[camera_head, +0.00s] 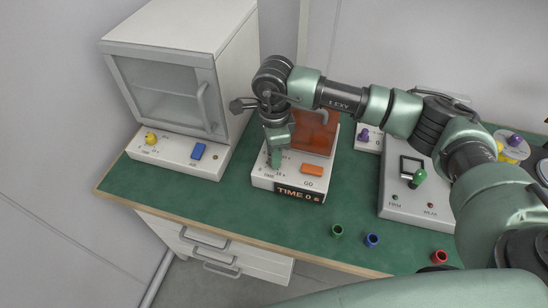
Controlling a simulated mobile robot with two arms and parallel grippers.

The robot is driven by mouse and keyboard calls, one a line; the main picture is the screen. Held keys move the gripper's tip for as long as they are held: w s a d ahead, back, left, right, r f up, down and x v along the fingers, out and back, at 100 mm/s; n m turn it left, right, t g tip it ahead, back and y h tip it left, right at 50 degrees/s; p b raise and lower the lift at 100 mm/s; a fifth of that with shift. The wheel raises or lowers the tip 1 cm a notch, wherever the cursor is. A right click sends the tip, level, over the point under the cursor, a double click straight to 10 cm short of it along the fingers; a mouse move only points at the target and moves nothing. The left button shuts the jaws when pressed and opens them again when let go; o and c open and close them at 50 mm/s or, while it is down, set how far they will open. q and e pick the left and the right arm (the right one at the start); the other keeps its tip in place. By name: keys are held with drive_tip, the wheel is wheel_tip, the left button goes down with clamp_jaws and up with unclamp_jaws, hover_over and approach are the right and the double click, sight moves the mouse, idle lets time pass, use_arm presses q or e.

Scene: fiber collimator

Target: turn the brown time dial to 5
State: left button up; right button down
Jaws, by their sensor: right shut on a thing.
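My right gripper (276,160) points down onto the top left of a small white box (290,185), which has a "TIME" label, a scale and an orange GO button (312,169). It is shut at the spot where the brown time dial sits; its fingers hide the dial, so I cannot read the dial's angle. The box's front display (299,194) reads "TIME 0 s". An orange see-through panel (315,132) stands at the back of the box. My left gripper is not in view.
A white cabinet with a yellow knob (151,138) and blue button (198,151) stands left. At right are a grey box with a green-topped lever (419,177) and a purple knob (364,134). Green (337,230), blue (371,240) and red (439,256) small parts lie near the front edge.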

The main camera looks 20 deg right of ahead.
drive_tip(key=m+b, duration=0.3)
drive_tip(key=m, duration=0.3)
drive_tip(key=shift+f+m+b, duration=0.1)
drive_tip(key=shift+m+b, duration=0.2)
drive_tip(key=shift+b, duration=0.05)
drive_tip(key=m+b, duration=0.1)
drive_tip(key=m, duration=0.2)
drive_tip(key=shift+m+b, duration=0.65)
drive_tip(key=shift+m, duration=0.65)
drive_tip(key=shift+r, duration=0.2)
drive_tip(key=c, duration=1.1)
unclamp_jaws()
